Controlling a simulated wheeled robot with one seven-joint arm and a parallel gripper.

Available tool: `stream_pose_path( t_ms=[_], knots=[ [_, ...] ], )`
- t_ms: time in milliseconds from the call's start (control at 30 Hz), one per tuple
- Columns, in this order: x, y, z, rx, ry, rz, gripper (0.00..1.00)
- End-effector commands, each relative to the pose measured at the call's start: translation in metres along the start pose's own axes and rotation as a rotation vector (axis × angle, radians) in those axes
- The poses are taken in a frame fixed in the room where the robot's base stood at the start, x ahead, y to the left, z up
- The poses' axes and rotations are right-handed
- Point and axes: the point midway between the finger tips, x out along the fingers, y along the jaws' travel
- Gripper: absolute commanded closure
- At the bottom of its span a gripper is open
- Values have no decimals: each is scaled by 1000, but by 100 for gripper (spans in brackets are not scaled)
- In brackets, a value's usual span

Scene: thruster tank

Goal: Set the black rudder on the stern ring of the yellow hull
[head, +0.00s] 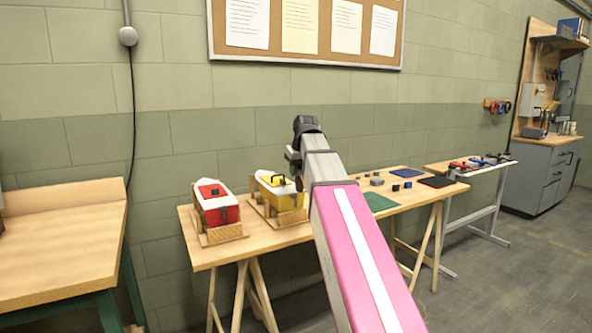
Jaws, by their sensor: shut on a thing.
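My gripper (298,178) is at the hull's right end, largely hidden behind my own pink and grey arm. It is shut on a small dark piece (299,185), which looks like the black rudder, though little of it shows. The stern ring is hidden or too small to make out. I cannot tell whether the dark piece touches the hull.
A red hull (221,212) in a cradle stands left of the yellow one. Right of my arm lie a green mat (378,202), a blue mat (407,172), a dark mat (437,182) and several small blocks. A second table (455,172) carries red, blue and black parts.

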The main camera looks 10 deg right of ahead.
Motion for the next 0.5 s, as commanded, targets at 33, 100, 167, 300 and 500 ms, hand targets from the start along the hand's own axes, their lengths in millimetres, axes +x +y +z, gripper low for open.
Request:
stream_pose_path(
  t_ms=[33,100,167,300,500],
  knots=[
    [1,0,1,0,0,0,100],
    [4,0,2,0,0,0,100],
    [7,0,3,0,-1,0,100],
    [15,0,7,0,-1,0,100],
    [31,0,13,1,-1,0,100]
  ],
)
